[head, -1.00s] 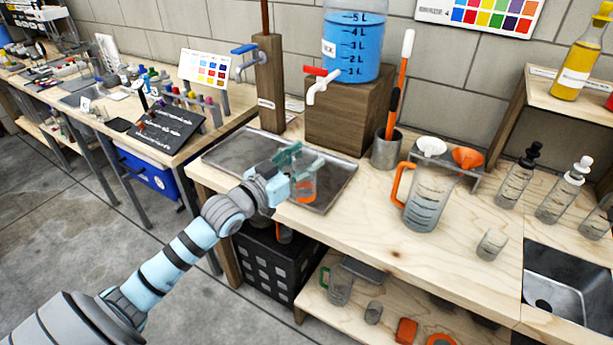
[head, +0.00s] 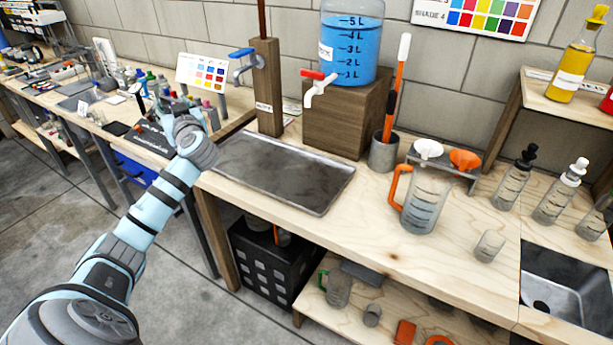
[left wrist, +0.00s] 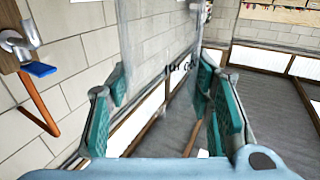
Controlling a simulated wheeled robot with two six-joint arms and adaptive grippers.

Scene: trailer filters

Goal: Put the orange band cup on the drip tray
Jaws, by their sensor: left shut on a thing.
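The drip tray (head: 283,172) is a shallow grey metal tray on the wooden bench, below the taps; it looks empty. My left gripper (head: 178,113) is beyond the tray's left end, above the dark board on the neighbouring bench. In the left wrist view its teal fingers (left wrist: 162,88) are shut on a clear, see-through cup (left wrist: 182,66) with dark print. The cup's orange band does not show clearly there, and in the head view the cup is mostly hidden by the gripper. My right gripper is not in view.
A blue-liquid tank (head: 349,45) on a wooden block (head: 345,115) and a post with a blue tap (head: 243,53) stand behind the tray. A jug with an orange handle (head: 425,200) stands to its right. A gap separates the two benches.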

